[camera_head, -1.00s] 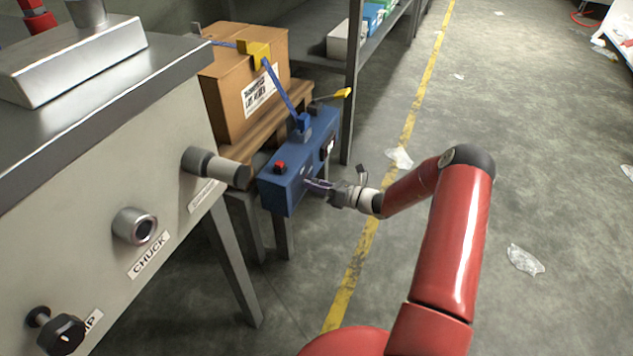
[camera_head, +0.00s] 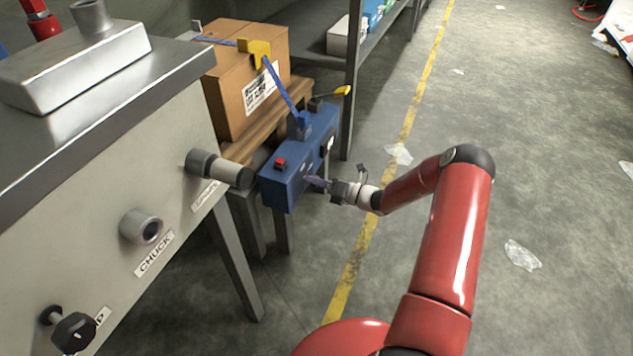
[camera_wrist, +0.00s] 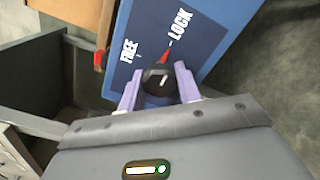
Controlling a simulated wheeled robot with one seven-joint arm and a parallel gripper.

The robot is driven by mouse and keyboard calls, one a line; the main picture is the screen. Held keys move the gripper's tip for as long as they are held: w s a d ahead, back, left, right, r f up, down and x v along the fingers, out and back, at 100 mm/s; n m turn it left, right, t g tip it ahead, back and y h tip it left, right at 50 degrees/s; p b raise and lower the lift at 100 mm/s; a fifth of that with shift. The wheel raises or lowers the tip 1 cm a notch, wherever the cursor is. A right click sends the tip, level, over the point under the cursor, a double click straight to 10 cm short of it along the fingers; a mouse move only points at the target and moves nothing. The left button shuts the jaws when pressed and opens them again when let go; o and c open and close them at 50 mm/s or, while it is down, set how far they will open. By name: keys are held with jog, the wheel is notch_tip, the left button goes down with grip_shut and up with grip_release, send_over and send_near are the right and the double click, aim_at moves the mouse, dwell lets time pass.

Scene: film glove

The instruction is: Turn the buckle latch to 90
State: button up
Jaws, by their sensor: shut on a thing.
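The buckle latch is a dark round knob (camera_wrist: 158,80) with a red pointer (camera_wrist: 165,54) on a blue panel in the wrist view. The panel is printed FREE (camera_wrist: 128,52) and LOCK (camera_wrist: 180,26); the pointer lies on the LOCK side. My gripper (camera_head: 316,182) is at the near face of the blue box (camera_head: 285,188) in the head view. Its purple fingers (camera_wrist: 158,86) are shut on the knob, one on each side. My gripper hides the knob in the head view.
A strap runs from the box over a cardboard carton (camera_head: 240,85) behind it. A yellow-tipped lever (camera_head: 341,91) tops the box. A grey machine (camera_head: 110,200) with protruding knobs stands close left. The floor to the right is mostly open, with scattered plastic scraps.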

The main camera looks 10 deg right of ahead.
jog(key=o, duration=1)
jog(key=shift+c, duration=0.2)
jog(key=shift+d, duration=0.1)
jog(key=v, duration=0.7)
jog(key=shift+s+d, duration=0.25)
